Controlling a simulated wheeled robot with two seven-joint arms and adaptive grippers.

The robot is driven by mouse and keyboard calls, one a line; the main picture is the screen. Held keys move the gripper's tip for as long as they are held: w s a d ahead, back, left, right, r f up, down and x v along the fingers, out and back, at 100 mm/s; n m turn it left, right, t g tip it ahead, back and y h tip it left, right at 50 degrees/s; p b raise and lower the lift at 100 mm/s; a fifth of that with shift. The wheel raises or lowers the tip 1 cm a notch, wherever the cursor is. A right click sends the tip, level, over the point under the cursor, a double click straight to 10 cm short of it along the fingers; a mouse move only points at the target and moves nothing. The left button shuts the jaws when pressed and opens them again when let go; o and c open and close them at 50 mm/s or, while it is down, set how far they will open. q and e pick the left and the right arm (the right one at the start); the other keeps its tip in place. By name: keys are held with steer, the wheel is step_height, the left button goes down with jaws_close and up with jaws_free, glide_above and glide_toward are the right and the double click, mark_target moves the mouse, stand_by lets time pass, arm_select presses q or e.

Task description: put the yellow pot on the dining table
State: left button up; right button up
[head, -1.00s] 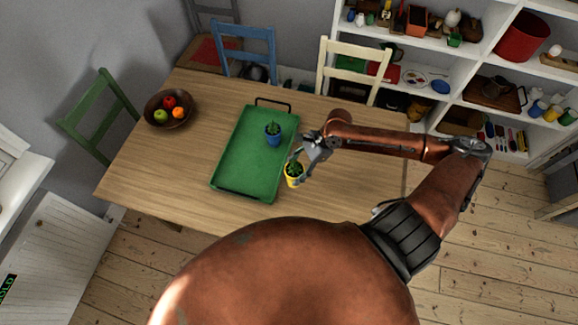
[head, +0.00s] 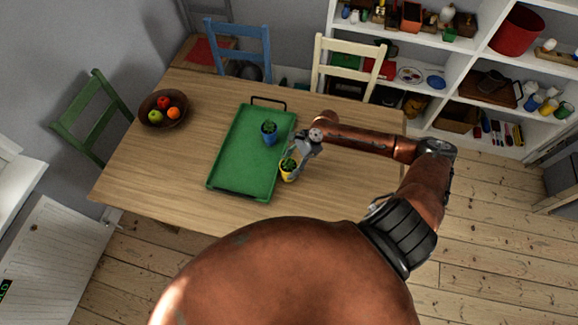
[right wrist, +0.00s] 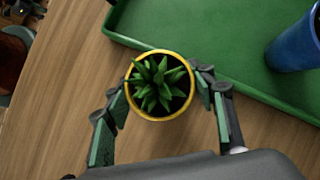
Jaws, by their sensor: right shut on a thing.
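The yellow pot (head: 288,173) holds a green succulent and is just right of the green tray, over the dining table (head: 345,190). It also shows in the right wrist view (right wrist: 160,88), seen from above. My right gripper (head: 297,163) is shut on the yellow pot, with a finger on each side of its rim. The pot looks upright and outside the tray's edge. Whether its base touches the wood is hard to tell. My left gripper is not in view.
The green tray (head: 228,165) carries a blue pot (head: 269,133) with a plant. A bowl (head: 150,120) of fruit stands at the table's left end. Chairs stand around the far and left sides; white shelves (head: 460,60) stand behind. The table right of my gripper is clear.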

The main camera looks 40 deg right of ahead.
steer(key=o, duration=1.7)
steer(key=v, duration=1.2)
steer(key=shift+p, duration=0.4)
